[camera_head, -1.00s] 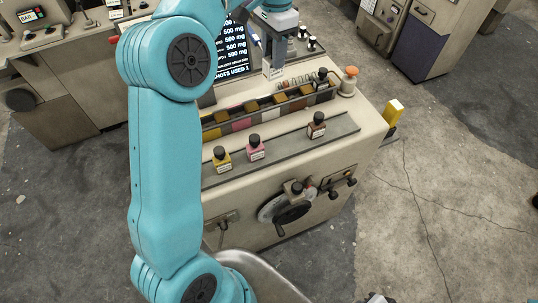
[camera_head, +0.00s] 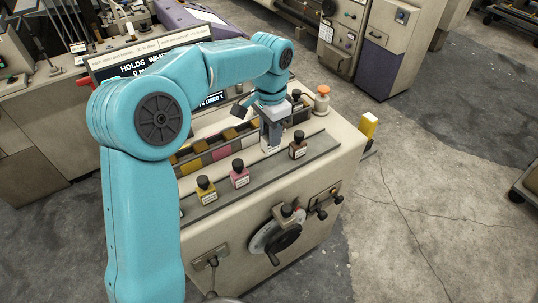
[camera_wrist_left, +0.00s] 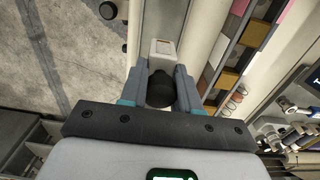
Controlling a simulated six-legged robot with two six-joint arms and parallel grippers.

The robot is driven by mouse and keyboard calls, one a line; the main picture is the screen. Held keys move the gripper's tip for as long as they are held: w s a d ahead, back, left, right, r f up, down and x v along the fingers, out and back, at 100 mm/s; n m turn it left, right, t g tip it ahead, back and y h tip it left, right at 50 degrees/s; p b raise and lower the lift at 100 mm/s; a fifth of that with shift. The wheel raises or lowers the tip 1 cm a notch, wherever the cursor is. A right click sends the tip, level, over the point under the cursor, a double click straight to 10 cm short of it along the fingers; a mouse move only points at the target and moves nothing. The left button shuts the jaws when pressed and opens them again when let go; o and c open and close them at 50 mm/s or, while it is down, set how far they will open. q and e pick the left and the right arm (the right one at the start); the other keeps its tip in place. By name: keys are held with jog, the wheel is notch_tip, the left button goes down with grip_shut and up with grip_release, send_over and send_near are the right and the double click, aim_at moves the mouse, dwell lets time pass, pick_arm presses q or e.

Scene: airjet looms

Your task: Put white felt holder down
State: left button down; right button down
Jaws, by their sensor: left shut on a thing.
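My left gripper (camera_head: 271,140) is shut on the white felt holder (camera_head: 270,150), over the grey front rail (camera_head: 255,181) of the cream machine. Only a small white part of the holder shows below the fingers; I cannot tell whether it touches the rail. In the left wrist view, a dark round top (camera_wrist_left: 160,90) sits between the fingers of my gripper (camera_wrist_left: 160,84), with a pale block (camera_wrist_left: 163,47) just beyond. The holder is between a pink holder (camera_head: 239,175) and a brown one (camera_head: 297,146). My right gripper is out of view.
A yellow holder (camera_head: 206,190) stands left of the pink one on the rail. Behind is a row of coloured blocks (camera_head: 220,152). An orange-capped bottle (camera_head: 322,100) stands at the back right corner. A handwheel (camera_head: 277,237) is on the machine front.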

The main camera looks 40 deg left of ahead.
aim_at(270, 153)
pick_arm(q)
jog(key=shift+s+f, duration=0.15)
jog(key=shift+f, duration=3.4)
jog(key=shift+f, duration=0.1)
jog(key=shift+f, duration=0.15)
jog(key=c, duration=0.8)
grip_release()
notch_tip(270, 153, up, 12)
jog(key=shift+r, duration=0.25)
